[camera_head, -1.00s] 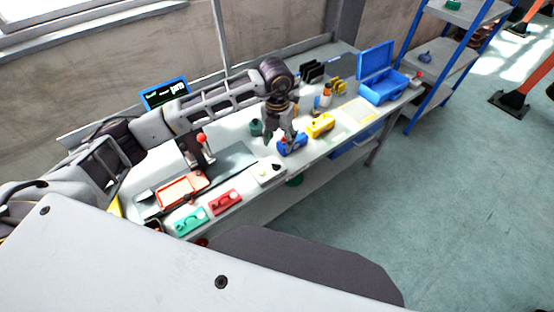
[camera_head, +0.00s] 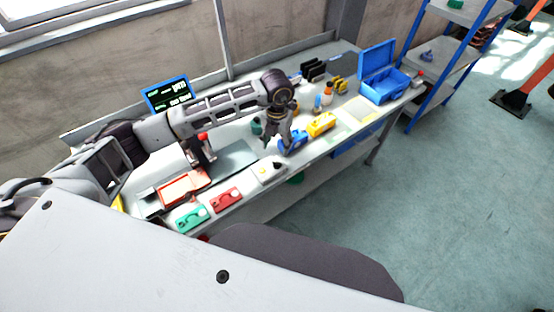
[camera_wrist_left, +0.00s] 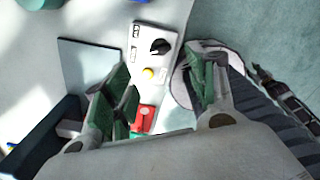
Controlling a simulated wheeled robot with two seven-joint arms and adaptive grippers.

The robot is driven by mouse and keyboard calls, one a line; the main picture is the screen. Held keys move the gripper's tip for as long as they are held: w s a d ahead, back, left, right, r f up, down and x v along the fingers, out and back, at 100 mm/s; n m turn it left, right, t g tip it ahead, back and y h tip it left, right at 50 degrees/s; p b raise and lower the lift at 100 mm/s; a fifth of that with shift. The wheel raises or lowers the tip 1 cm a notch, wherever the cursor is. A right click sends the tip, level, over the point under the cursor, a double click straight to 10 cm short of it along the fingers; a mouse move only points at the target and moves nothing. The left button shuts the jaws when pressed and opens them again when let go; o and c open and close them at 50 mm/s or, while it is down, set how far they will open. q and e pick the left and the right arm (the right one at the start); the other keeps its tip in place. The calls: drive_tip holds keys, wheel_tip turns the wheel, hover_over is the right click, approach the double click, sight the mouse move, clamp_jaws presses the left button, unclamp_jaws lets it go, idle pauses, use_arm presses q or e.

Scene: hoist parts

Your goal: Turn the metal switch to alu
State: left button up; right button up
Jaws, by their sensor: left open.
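The metal switch is a black knob (camera_wrist_left: 160,46) on a white box (camera_wrist_left: 146,88) with a yellow button (camera_wrist_left: 148,73). Small labels sit beside the knob, too small to read. The knob's pale mark points sideways towards its right. In the head view the white box (camera_head: 269,171) lies near the table's front edge. My left gripper (camera_head: 281,145) is open above the table, behind the white box and beside the blue box. In the left wrist view its green-padded fingers (camera_wrist_left: 163,82) are spread, with the white box beyond them. Nothing is between the fingers. My right gripper is not in view.
A blue box (camera_head: 294,141) and a yellow box (camera_head: 321,124) stand to the right. Red (camera_head: 226,200) and green (camera_head: 191,217) control boxes lie to the left. A screen (camera_head: 167,95) stands at the back, and an open blue case (camera_head: 382,88) at the far right.

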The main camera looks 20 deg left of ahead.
sight(277, 162)
use_arm(q)
wheel_tip(277, 162, down, 10)
drive_tip(key=shift+f+p, duration=0.1)
drive_tip(key=shift+p, duration=0.6)
drive_tip(key=c, duration=1)
